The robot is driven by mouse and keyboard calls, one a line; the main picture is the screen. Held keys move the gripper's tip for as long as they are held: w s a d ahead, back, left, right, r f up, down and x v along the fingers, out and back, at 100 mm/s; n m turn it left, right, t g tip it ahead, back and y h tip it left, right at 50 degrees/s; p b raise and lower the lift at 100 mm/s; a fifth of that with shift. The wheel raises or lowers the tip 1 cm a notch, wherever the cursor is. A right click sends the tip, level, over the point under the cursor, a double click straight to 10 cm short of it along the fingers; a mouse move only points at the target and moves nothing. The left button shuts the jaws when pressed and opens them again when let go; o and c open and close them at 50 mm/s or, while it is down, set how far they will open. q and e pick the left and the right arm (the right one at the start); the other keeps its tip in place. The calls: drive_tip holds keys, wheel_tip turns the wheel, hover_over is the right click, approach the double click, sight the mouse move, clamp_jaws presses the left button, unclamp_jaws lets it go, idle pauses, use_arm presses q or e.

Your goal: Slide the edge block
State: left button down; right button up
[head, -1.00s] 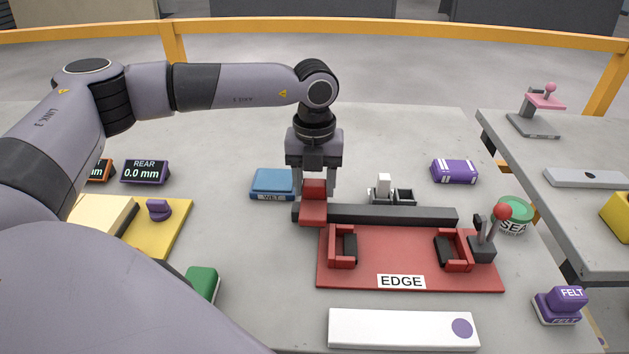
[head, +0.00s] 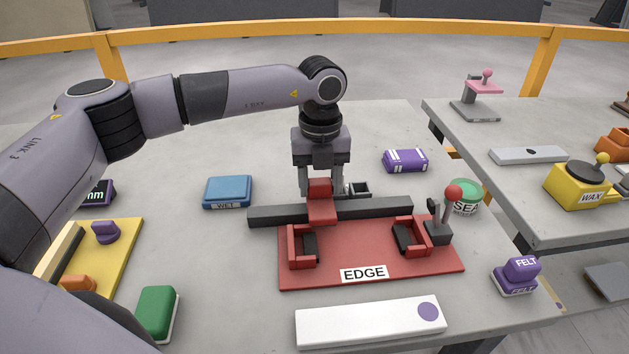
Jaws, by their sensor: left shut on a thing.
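The red edge block (head: 321,205) sits astride the dark grey rail (head: 375,207) at the back of the red plate labelled EDGE (head: 350,258). The block is a little left of the rail's middle. My left gripper (head: 322,190) comes down from above and is shut on the block's raised back part. Two red clamps with black pads, the left one (head: 301,246) and the right one (head: 409,237), stand on the plate in front of the rail. A lever with a red knob (head: 453,192) stands at the plate's right end. My right gripper is out of view.
A blue WET pad (head: 228,192) lies left of the rail, and a purple block (head: 405,161) behind it. A green tin (head: 466,196) and a purple FELT block (head: 517,275) are at the right. A white bar (head: 370,322) lies in front. Another slab (head: 480,136) holds more fixtures.

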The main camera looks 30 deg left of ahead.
sight(320, 181)
use_arm(q)
drive_tip(key=c, duration=0.5)
unclamp_jaws()
drive_tip(key=shift+r+b, duration=0.35)
drive_tip(key=shift+r, duration=3.3)
